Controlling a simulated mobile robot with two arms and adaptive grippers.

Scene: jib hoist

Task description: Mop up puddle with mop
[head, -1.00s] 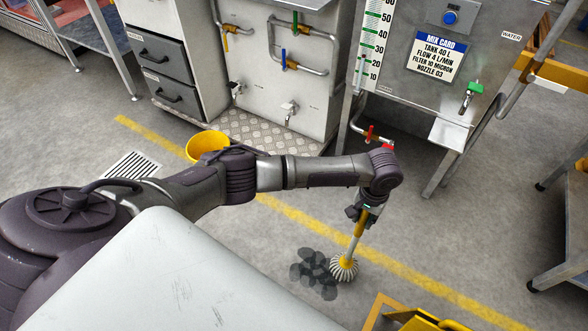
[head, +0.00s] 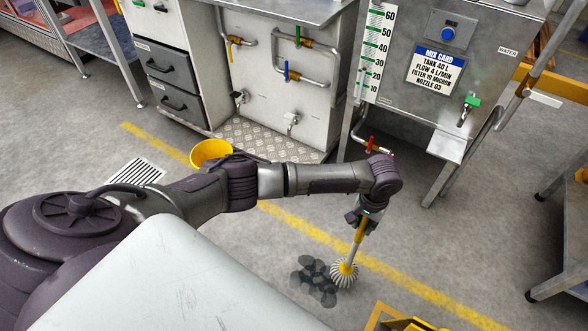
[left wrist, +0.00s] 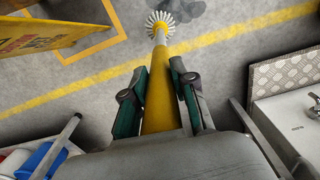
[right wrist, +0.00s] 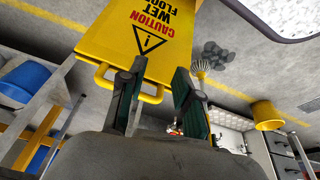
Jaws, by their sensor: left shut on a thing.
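The mop has a yellow handle (head: 360,230) and a round striped white head (head: 344,274). My left gripper (head: 364,214) is shut on the handle and holds it slightly tilted, head down. The handle also shows between the fingers in the left wrist view (left wrist: 158,100). The puddle (head: 312,284) is a cluster of dark overlapping patches on the grey floor. The mop head is at its right edge; whether it presses on the floor I cannot tell. The puddle (right wrist: 217,54) also shows in the right wrist view. My right gripper (right wrist: 158,97) is open and empty.
A yellow wet floor sign (right wrist: 155,40) stands in front of my right gripper. A yellow bucket (head: 208,152) is behind my left arm, near a floor drain (head: 135,174). The tank stand (head: 425,70) and a cabinet are at the back.

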